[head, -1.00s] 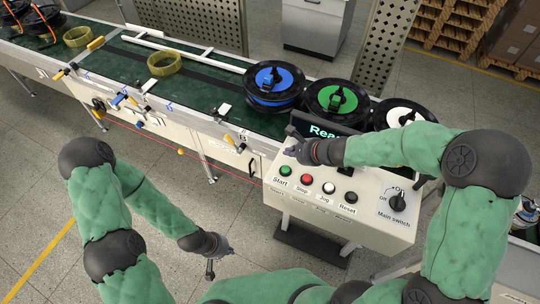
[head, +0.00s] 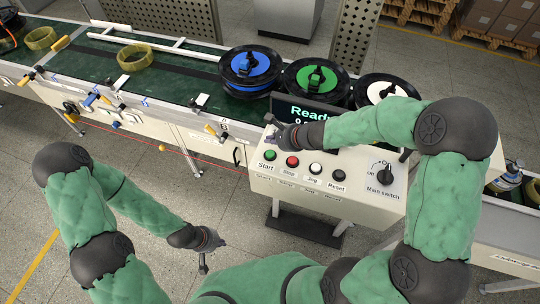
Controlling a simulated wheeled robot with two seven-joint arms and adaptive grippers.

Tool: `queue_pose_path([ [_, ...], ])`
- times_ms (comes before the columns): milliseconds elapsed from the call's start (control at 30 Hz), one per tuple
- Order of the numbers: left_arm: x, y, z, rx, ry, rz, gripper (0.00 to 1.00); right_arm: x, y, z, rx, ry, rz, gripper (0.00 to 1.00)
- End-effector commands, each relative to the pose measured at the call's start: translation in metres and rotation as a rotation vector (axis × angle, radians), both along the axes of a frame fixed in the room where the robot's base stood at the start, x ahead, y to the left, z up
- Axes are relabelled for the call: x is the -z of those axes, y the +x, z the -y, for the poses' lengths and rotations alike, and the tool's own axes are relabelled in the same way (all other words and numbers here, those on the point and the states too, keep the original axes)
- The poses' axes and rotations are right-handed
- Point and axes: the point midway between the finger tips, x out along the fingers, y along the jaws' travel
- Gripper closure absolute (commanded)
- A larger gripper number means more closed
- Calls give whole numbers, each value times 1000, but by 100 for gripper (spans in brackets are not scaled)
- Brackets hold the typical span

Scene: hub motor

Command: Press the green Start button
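The green Start button (head: 270,155) is the leftmost of a row of buttons on the white control panel (head: 300,187), with the label "Start" under it. My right gripper (head: 269,128) is above the panel's upper left part, just beyond the Start button in the head view. It looks apart from the button, which shows uncovered. Its fingers are small and dark, so I cannot tell whether they are open or shut. My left gripper (head: 204,265) hangs low over the floor, left of the panel. I cannot tell its finger state.
Red Stop (head: 293,161), white Jog (head: 316,169) and black Reset (head: 339,174) buttons sit to the right. The main switch (head: 384,173) is farther right. A display (head: 307,114) reading "Ready" is partly hidden by my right arm. A conveyor (head: 175,98) with spools runs behind.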

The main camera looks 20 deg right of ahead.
Motion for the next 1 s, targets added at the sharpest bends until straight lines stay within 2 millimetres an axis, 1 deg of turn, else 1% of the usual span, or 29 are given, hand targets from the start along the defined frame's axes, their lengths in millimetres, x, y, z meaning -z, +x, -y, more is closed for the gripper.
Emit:
queue_pose_path([
  [33,10,0,0,0,0,0,100,12,0,0,-1,0,-1,100],
  [100,18,0,0,0,0,0,100,21,0,0,-1,0,-1,100],
  [200,28,0,0,0,0,0,100,33,0,0,-1,-1,0,100],
  [400,46,0,0,0,0,0,100,50,0,0,0,-1,1,100],
  [567,51,0,0,0,0,0,100,54,0,0,-1,-1,2,100],
  [1000,50,0,0,0,0,0,100,53,0,0,0,-1,1,100],
])
